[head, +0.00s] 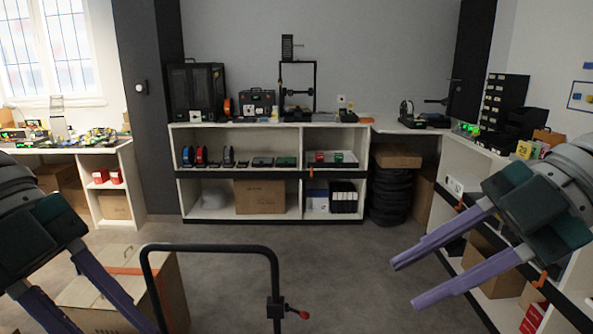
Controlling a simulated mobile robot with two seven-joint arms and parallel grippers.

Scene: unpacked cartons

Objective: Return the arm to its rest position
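My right gripper (404,284) reaches in from the right edge. Its two purple fingers point left and slightly down, spread apart with only floor showing between the tips, so it is open and empty. My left gripper (98,314) is at the lower left. Its purple fingers are apart and run down to the bottom edge, where their tips are cut off or barely in view. I see nothing held between them.
A black tubular handle (212,248) with a red-tipped lever stands in front, between the arms. A white shelf unit (268,127) lines the back wall. Right shelving (455,186) lies close behind my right gripper. A left bench (128,180) stands by the window. The middle floor (320,265) is clear.

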